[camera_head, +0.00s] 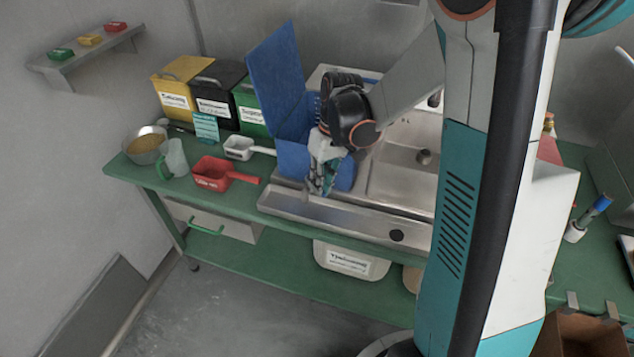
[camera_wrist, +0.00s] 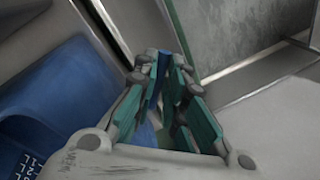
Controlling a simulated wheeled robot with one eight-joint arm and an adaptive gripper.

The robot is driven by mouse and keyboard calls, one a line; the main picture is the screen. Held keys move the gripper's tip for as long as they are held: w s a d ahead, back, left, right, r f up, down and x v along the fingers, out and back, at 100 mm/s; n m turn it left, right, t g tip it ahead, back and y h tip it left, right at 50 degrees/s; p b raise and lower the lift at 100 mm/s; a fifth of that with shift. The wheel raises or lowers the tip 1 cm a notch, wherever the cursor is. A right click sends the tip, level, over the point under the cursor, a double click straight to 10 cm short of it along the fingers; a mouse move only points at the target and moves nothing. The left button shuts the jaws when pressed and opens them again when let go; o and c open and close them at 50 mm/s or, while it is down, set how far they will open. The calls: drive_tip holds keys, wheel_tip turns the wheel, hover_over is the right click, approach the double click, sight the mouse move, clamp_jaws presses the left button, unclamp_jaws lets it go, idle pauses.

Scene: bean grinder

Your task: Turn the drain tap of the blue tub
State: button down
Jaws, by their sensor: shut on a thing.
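The blue tub (camera_head: 345,177) stands at the back of the green bench with its blue lid (camera_head: 276,78) raised. My gripper (camera_head: 318,190) is at the tub's front, pointing down over the metal trough, and hides much of that side. In the wrist view my gripper (camera_wrist: 161,68) has its fingers closed around a narrow blue piece, the drain tap (camera_wrist: 153,78). The tap's far end and angle are hidden by the fingers. The blue tub wall (camera_wrist: 70,85) fills the left of the wrist view.
A metal trough (camera_head: 285,205) runs along the bench front, with a sink (camera_head: 400,160) to the right. A red scoop (camera_head: 212,174), white scoop (camera_head: 240,148), metal bowl (camera_head: 146,146) and green-handled jug (camera_head: 176,157) stand left. Yellow, black and green bins line the back.

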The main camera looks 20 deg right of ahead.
drive_tip(key=shift+w+d+n, duration=0.1)
drive_tip(key=shift+d+n, duration=0.2)
drive_tip(key=shift+n, duration=0.4)
drive_tip(key=c, duration=1.7)
unclamp_jaws()
drive_tip(key=shift+o, duration=0.2)
drive_tip(key=shift+r, duration=0.1)
wheel_tip(320, 180, up, 12)
drive_tip(key=d, duration=0.2)
drive_tip(key=shift+w+d+f, duration=0.2)
drive_tip(key=shift+w, duration=0.15)
